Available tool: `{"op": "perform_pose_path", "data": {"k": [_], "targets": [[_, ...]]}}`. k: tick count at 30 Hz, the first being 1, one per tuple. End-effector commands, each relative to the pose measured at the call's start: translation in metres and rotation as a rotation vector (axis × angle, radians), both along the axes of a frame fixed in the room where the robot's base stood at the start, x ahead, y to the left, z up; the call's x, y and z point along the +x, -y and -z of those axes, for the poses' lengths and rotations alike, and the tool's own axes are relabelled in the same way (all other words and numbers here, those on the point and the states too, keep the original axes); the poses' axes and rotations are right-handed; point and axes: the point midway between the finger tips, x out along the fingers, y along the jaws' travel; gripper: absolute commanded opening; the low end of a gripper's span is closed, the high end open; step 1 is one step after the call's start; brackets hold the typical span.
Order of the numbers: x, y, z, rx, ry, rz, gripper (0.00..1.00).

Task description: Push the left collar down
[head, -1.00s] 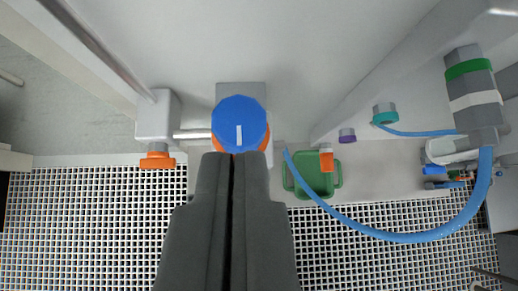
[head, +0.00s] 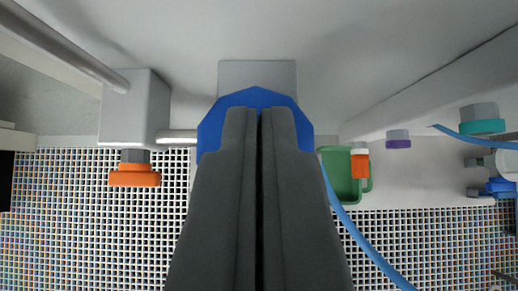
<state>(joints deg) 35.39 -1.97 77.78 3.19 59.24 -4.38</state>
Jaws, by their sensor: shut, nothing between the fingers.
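My gripper (head: 260,112) is shut with nothing between its fingers. Its tips overlap the blue cap (head: 208,128), which sits against a grey block (head: 258,72) on the wall. I cannot tell whether the tips touch the cap. They hide the middle of the cap and whatever is under it. To the left, an orange collar-like ring (head: 135,177) hangs below a pale grey box (head: 135,105), apart from my gripper. I cannot tell which part is the left collar.
A pipe (head: 60,45) runs into the grey box. To the right are a green container (head: 340,172), an orange-and-white fitting (head: 360,163), a purple fitting (head: 398,141), a teal fitting (head: 481,125) and a blue hose (head: 360,240). White grating (head: 80,230) lies below.

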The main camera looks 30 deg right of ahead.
Motion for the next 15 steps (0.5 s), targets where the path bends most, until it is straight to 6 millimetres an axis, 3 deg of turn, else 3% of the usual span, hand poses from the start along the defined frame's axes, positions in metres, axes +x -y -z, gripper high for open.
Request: {"op": "perform_pose_path", "data": {"k": [9,15], "targets": [[0.0,0.0,0.002,0.001,-0.001,0.0,0.0],[-0.001,0.0,0.023,0.002,-0.003,0.0,0.0]]}}
